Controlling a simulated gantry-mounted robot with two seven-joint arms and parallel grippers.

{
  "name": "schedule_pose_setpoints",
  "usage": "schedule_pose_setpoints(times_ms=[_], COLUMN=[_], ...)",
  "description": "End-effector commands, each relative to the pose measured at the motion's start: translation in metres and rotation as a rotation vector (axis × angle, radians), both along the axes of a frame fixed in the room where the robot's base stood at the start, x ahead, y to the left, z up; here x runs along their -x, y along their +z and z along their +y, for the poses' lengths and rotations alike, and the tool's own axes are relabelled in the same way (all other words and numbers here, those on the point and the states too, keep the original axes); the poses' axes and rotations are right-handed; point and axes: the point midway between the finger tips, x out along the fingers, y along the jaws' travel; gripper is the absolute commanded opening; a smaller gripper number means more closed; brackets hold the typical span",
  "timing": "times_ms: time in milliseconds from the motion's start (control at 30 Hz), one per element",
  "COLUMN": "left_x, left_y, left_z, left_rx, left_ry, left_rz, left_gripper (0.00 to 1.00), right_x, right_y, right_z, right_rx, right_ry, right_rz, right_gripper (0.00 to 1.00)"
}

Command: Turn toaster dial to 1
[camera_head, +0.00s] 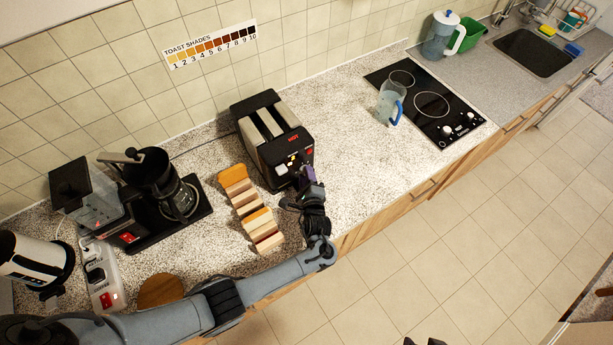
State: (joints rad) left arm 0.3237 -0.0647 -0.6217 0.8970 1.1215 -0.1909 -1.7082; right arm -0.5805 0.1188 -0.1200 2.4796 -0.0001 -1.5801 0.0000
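The black and silver toaster (266,139) stands on the speckled counter (346,181), with two long slots on top and red marks on its front end. My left gripper (303,172) is at the toaster's front end, at or very near the controls. The dial is mostly hidden by the gripper, so its setting cannot be read. The gap between the fingers is too small to make out. A small dark part at the bottom edge (428,341) may belong to my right arm; its fingers do not show.
A row of bread slices (249,207) lies just left of the gripper. A coffee maker (158,190) and power strip (101,277) stand further left. A pitcher (389,103) stands by the cooktop (431,101). The counter right of the toaster is clear.

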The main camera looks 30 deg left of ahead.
Motion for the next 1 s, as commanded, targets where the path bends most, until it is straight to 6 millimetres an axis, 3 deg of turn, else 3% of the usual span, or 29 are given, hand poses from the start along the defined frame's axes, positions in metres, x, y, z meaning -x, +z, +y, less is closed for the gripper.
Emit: schedule_pose_setpoints(times_ms=[33,200,567,1000], left_x=[0.000,0.000,0.001,0.001], left_y=[0.000,0.000,-0.003,-0.009], left_z=[0.000,0.000,0.000,0.000], left_rx=[0.000,0.000,0.038,0.199], left_ry=[0.000,0.000,0.000,0.001], left_rz=[0.000,0.000,-0.063,-0.331], left_gripper=[0.24,0.01,0.01,0.01], right_x=[0.000,0.000,0.000,0.000], right_y=[0.000,0.000,-0.006,-0.034], right_z=[0.000,0.001,0.001,-0.001], right_rx=[-0.001,-0.004,-0.003,0.006], right_ry=[-0.001,-0.003,-0.002,0.004], right_rz=[-0.001,0.000,-0.002,-0.002], right_gripper=[0.52,0.52,0.52,0.52])
